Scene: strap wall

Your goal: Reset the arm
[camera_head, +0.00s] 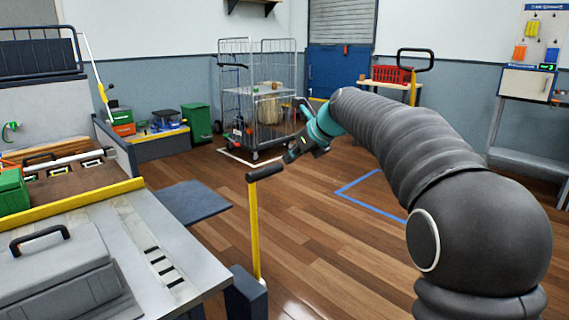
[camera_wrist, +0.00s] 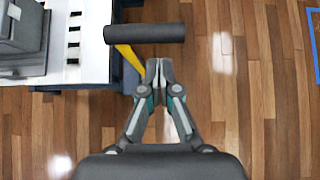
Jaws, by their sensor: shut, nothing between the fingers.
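My gripper (camera_head: 290,157) is at the end of my arm, held out over the wooden floor in the head view. In the wrist view my gripper (camera_wrist: 158,64) points at the floor side of the bench. Its fingers are together with nothing between them. A yellow post with a dark grey T-handle (camera_head: 264,173) stands at the bench corner, just left of and below the gripper in the head view. In the wrist view the handle (camera_wrist: 145,33) lies just beyond the fingertips; I cannot tell the exact gap.
A wire cage trolley (camera_head: 262,100) stands at the back. A red basket (camera_head: 391,74) is on a table at the back right. Open wooden floor (camera_head: 325,235) with blue tape lies in the middle.

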